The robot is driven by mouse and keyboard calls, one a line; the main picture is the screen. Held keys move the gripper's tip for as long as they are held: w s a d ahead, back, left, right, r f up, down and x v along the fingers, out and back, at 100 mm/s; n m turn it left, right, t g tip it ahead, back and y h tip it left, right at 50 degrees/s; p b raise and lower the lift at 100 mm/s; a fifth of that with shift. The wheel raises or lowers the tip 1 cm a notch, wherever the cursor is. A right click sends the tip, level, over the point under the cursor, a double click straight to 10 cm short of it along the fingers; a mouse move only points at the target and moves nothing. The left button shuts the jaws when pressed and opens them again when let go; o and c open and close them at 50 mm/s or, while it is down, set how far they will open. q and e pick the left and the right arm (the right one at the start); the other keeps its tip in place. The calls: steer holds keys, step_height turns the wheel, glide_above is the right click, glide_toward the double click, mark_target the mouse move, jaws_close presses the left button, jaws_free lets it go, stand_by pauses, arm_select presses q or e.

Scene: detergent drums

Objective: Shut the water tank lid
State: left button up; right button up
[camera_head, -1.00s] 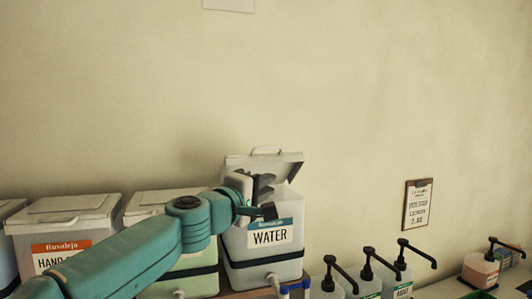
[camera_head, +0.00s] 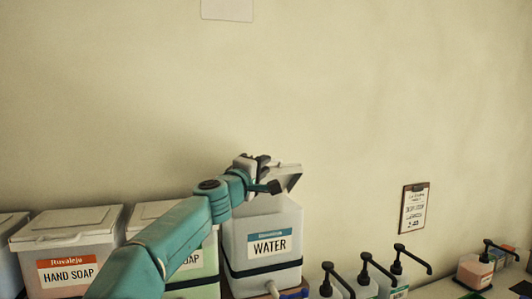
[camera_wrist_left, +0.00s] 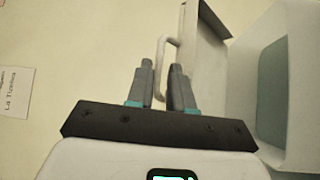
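The white water tank (camera_head: 266,222) with a blue "WATER" label stands centre-low in the head view. Its lid (camera_head: 287,177) is raised at a tilt above the tank, partly hidden by my left gripper (camera_head: 267,174). In the left wrist view the lid (camera_wrist_left: 207,62) stands beside the open tank (camera_wrist_left: 243,85), with its thin loop handle (camera_wrist_left: 171,40) reaching between the two fingers of my left gripper (camera_wrist_left: 162,76). The fingers are apart, with gaps around the handle; contact is unclear. My right gripper is in neither view.
The hand soap drum (camera_head: 68,245) and a green drum (camera_head: 205,268) stand left of the tank, partly behind my left arm. Several pump bottles (camera_head: 365,285) stand low to the right. A clipboard (camera_head: 414,208) hangs on the wall.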

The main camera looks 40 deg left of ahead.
arm_select(q)
steer(key=p+x, duration=0.1)
steer(key=x, duration=0.1)
steer(key=shift+w, duration=0.35)
steer(key=shift+s, duration=0.1)
jaws_close()
